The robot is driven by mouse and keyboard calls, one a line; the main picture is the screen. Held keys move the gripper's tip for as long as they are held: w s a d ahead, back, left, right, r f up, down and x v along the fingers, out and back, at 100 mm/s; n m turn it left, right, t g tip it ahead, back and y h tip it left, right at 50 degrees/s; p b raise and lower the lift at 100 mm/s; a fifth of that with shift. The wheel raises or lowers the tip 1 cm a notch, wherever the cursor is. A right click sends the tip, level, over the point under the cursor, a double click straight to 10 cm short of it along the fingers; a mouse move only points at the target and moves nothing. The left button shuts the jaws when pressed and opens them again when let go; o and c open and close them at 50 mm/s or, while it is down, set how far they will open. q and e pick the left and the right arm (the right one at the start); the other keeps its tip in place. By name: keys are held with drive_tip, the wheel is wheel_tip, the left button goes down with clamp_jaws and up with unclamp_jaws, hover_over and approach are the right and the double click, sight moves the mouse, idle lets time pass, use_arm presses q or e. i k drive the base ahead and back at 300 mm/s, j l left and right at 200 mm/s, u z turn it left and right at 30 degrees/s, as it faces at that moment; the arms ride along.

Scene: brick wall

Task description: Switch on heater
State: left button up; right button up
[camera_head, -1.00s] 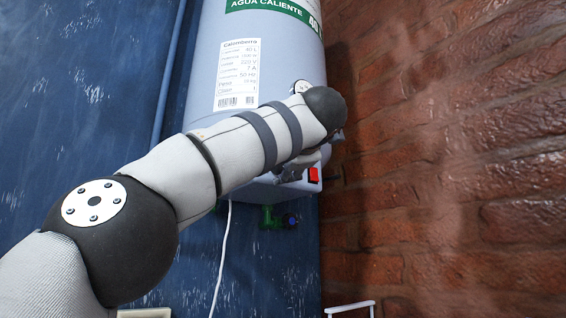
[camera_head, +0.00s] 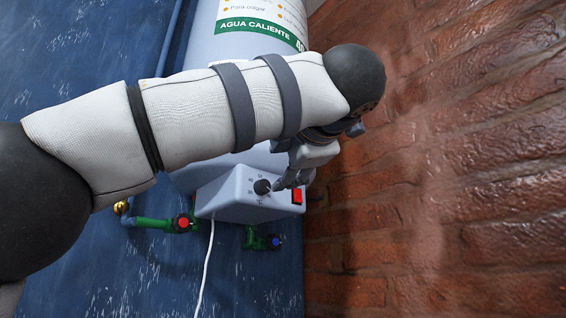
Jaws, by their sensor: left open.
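The heater (camera_head: 262,22) is a tall white cylinder with a green "AGUA CALIENTE" band, hung on the blue wall. Its control box (camera_head: 228,190) at the bottom bears a black round knob (camera_head: 262,187) and a red switch (camera_head: 297,196). My left arm crosses in front of the tank and hides its middle. My left gripper (camera_head: 282,184) hangs below the wrist, pointing down at the box front, with its fingertips just right of the knob and close to the red switch. It is open; whether it touches the box I cannot tell. My right gripper is not in view.
A brick wall (camera_head: 440,150) stands close on the right of the heater. Green pipes with a red-handled valve (camera_head: 182,222) and a blue-handled valve (camera_head: 273,241) sit below the box. A white cord (camera_head: 206,265) hangs down.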

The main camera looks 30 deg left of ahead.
sight(298, 197)
drive_tip(key=k, duration=1)
